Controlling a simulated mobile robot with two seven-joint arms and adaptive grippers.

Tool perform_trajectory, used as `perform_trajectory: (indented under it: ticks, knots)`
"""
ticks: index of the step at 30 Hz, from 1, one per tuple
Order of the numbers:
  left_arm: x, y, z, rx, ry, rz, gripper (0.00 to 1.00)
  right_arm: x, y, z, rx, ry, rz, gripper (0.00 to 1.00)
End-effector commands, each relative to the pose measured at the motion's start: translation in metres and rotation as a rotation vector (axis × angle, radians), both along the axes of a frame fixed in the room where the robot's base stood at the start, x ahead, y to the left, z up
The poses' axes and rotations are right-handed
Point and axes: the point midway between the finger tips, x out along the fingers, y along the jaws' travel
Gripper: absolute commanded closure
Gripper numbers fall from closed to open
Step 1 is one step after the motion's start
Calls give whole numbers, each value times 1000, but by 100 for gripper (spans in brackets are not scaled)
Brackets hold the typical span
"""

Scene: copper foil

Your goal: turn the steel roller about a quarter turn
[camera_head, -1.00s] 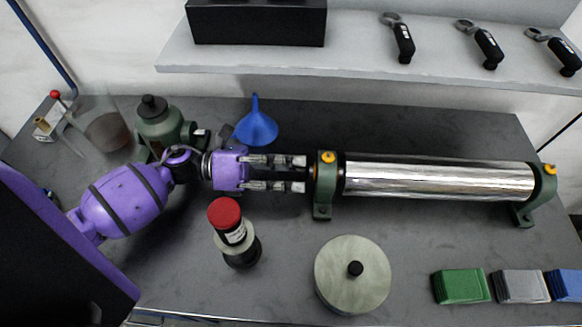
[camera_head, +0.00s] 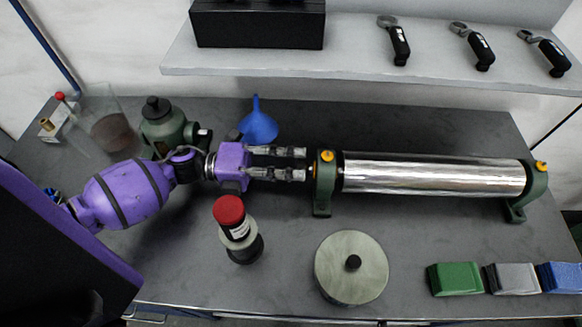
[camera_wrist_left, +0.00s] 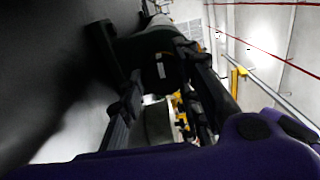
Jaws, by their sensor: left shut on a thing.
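The steel roller (camera_head: 435,175) is a shiny cylinder lying across the bench between two green bearing stands. My left gripper (camera_head: 300,163) is at the roller's left end, in line with its axis, just outside the left stand (camera_head: 323,182). Its two fingers are spread around the roller's end and shut on it. The gripped part is mostly hidden in the head view. In the left wrist view the fingers of my left gripper (camera_wrist_left: 165,75) lie either side of a dark round end. My right gripper is not in view.
A red-capped bottle (camera_head: 232,212) stands close in front of my left gripper, and a blue funnel (camera_head: 259,125) behind it. A shelf (camera_head: 350,60) runs behind.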

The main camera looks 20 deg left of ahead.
Motion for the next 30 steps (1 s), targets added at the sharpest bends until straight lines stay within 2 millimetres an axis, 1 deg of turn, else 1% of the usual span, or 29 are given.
perform_trajectory:
  ticks: [1,9,21,22,24,30]
  knots:
    - [0,2,-7,7,24,7,95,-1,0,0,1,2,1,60]
    - [-2,2,-9,-6,75,5,95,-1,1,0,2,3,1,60]
    - [-3,1,-11,-7,82,4,95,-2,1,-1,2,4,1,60]
    - [-4,1,-11,-6,83,4,65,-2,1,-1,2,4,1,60]
    - [-4,1,-10,-7,82,2,56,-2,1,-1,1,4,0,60]
    - [-3,1,-7,-12,77,0,55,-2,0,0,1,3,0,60]
